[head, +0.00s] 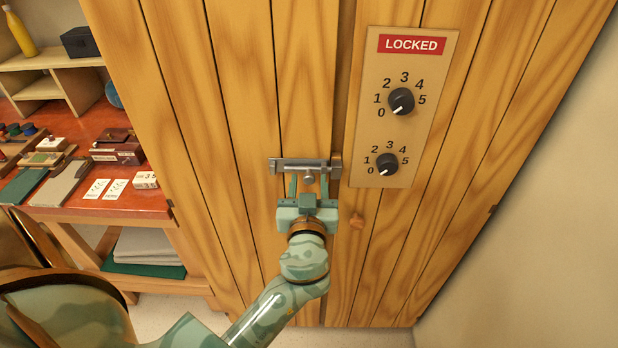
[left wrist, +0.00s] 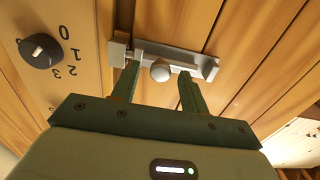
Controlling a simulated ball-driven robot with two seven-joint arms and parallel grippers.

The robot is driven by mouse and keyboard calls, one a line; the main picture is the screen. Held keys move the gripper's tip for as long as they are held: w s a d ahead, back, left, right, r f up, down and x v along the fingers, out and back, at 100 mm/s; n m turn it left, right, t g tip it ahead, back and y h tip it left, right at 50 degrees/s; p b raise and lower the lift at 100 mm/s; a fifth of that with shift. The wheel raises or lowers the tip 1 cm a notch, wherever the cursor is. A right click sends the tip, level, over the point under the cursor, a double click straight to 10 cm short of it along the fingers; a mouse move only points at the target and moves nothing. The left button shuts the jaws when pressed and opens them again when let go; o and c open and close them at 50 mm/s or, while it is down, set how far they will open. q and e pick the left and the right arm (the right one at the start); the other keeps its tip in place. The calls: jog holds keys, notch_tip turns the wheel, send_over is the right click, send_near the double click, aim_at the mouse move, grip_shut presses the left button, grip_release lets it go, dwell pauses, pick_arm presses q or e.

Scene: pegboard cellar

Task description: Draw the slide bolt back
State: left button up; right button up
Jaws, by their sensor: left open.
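The slide bolt (head: 290,163) is a grey metal bar on a plate, fixed across the wooden door. Its right end reaches the small keeper (head: 336,166) beside the door gap. Its round knob (head: 309,179) stands out below the bar. In the left wrist view the bolt (left wrist: 185,58) and knob (left wrist: 160,71) also show. My left gripper (head: 309,175) is open, with one finger on either side of the knob. In the left wrist view the fingers (left wrist: 158,76) stand apart from the knob, with gaps on both sides. My right gripper is not in view.
A panel (head: 370,100) right of the bolt has a red LOCKED sign (head: 411,45) and two dials, both pointing near 0. A red-topped bench (head: 110,205) with several items stands at left.

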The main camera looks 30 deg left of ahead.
aim_at(286, 170)
pick_arm(q)
jog(key=shift+c, duration=0.7)
grip_shut()
jog(key=s+a, duration=0.1)
jog(key=a, duration=0.1)
jog(key=s+a, duration=0.1)
jog(key=a, duration=0.1)
jog(key=shift+s, duration=0.35)
jog(key=shift+c, duration=1.5)
grip_release()
jog(key=o, duration=0.4)
jog(key=shift+a, duration=0.2)
jog(key=shift+o, duration=0.2)
jog(key=shift+d, duration=0.1)
